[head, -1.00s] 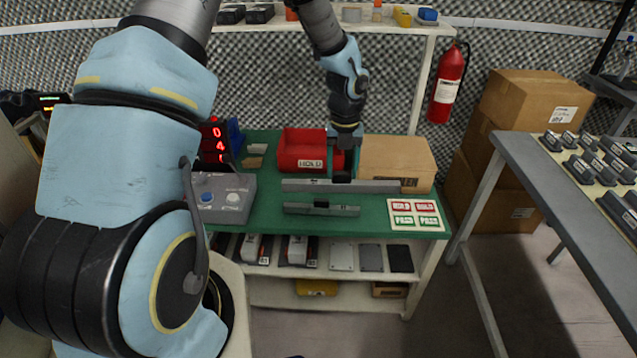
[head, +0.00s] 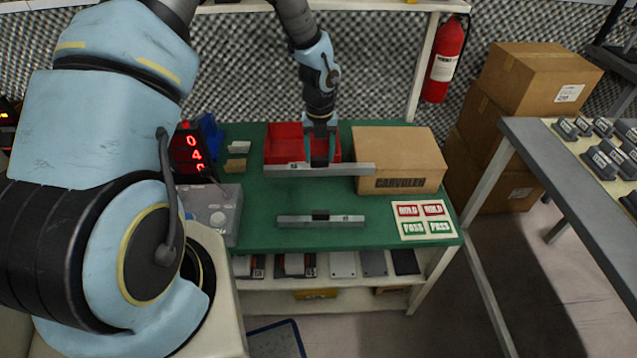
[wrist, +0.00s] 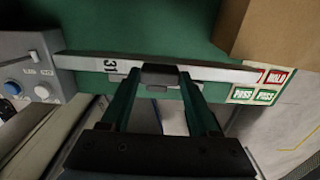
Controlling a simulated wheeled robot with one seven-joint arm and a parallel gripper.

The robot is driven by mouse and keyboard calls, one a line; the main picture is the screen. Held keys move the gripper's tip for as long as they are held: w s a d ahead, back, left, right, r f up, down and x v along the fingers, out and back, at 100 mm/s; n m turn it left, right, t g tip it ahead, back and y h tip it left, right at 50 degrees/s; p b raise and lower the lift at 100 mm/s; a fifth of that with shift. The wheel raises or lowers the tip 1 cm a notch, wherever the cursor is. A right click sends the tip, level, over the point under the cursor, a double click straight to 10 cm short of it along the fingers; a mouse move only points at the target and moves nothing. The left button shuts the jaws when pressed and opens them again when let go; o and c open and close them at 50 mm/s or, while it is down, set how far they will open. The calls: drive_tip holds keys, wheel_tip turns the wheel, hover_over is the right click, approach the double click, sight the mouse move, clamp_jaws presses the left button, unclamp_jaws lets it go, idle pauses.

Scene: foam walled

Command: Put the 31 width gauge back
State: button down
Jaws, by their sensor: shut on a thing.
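My gripper (head: 320,158) points down and is shut on a long grey bar, the 31 width gauge (head: 350,169). In the wrist view the gauge (wrist: 85,63) runs level across the fingertips (wrist: 160,75), with "31" printed left of its dark middle block. It appears held above the green mat, in front of the red bin. A second, similar grey bar gauge (head: 345,221) with a dark middle block lies on the mat nearer the front edge. Its marking is too small to read in the head view.
The green-topped bench (head: 260,200) carries a red bin (head: 285,140), a cardboard box (head: 400,160) at right, a hold/pass card (head: 425,220) and a grey button console (head: 220,215). A red number display (head: 195,150) stands at left. Mat is clear around the second gauge.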

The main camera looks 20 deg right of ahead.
wheel_tip(320, 180, down, 12)
drive_tip(key=shift+r+p, duration=0.15)
drive_tip(key=shift+p, duration=1.1)
drive_tip(key=shift+c, duration=0.6)
unclamp_jaws()
